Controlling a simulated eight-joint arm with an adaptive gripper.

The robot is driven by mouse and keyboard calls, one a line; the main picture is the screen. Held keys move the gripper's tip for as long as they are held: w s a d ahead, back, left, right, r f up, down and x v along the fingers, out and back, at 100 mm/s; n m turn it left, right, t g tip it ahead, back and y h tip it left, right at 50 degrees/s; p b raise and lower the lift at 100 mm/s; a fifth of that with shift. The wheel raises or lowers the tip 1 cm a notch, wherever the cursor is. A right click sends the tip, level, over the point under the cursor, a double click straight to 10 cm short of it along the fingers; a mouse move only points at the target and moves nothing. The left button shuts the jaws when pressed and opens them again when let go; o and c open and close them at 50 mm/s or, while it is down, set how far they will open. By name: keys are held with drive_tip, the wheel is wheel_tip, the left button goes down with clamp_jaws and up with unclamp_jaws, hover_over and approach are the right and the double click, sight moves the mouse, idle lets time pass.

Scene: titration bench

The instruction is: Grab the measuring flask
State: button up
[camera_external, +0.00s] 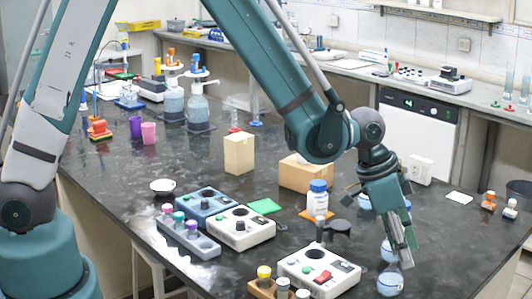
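My gripper (404,252) points down at the right front of the dark bench. Its fingers look close together, side-on to the camera, so I cannot tell whether they are open or shut. A small round glass flask with bluish contents (390,284) stands right below the fingertips, near the front edge. Another round glass piece (387,252) shows just left of the fingers, partly hidden by them. A further bluish round vessel (363,202) is behind my wrist, partly covered. I cannot tell which of these is the measuring flask, or whether the fingers touch any.
A white bottle with a blue cap (317,199) stands left of my gripper. White control boxes (318,272) (240,228), a vial rack (188,238) and cardboard boxes (306,173) (239,153) lie further left.

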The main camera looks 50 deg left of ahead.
drive_tip(key=shift+d+f, duration=0.1)
drive_tip(key=shift+f, duration=0.25)
idle(0.4)
clamp_jaws()
idle(1.0)
